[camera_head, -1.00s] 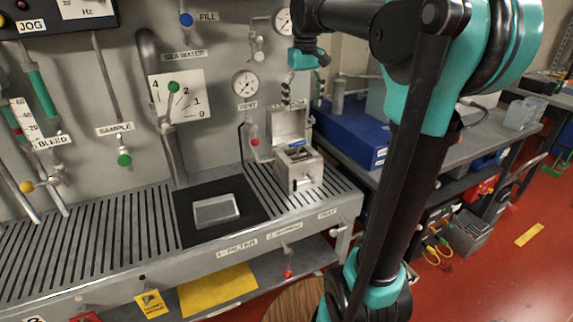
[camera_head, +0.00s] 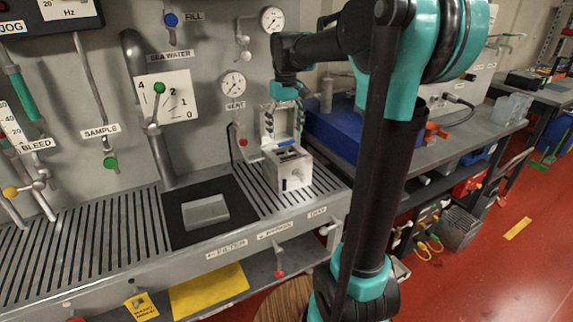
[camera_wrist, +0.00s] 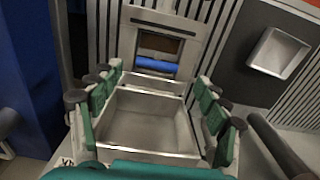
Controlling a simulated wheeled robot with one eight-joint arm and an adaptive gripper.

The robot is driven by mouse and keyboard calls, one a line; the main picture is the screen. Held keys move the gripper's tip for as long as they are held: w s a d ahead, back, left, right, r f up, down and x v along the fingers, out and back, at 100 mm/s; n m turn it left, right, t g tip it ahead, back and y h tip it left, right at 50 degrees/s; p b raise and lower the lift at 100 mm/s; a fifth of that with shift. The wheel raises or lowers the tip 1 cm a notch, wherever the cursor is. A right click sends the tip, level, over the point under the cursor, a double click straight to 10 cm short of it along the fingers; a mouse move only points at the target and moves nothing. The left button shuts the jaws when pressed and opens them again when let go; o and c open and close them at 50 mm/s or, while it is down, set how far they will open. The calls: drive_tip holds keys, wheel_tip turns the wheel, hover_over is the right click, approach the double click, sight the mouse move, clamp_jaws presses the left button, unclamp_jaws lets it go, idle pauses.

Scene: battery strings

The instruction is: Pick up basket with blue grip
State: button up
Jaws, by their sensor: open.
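The basket's blue grip (camera_head: 288,143) shows at the top of a small metal box (camera_head: 294,172). The basket sits inside that box and is mostly hidden. In the wrist view the blue grip (camera_wrist: 155,65) is a bar across the box's opening, beside a brown area. The box's lid (camera_head: 270,124) stands open on the wall side; its hollow inside shows in the wrist view (camera_wrist: 145,125). My gripper (camera_head: 284,118) points down above the box by the raised lid.
A black pad with a shallow grey tray (camera_head: 205,211) lies left of the box on the slotted counter (camera_head: 110,235). Wall pipes, valves and a gauge (camera_head: 233,84) are close behind. A blue case (camera_head: 345,135) stands to the right.

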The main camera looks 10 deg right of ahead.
sight(287, 158)
drive_tip(key=shift+w+d+f, duration=0.1)
drive_tip(key=shift+f, duration=1.25)
drive_tip(key=shift+w+d+f, duration=0.1)
drive_tip(key=shift+f, duration=1.2)
drive_tip(key=shift+c, duration=0.4)
clamp_jaws()
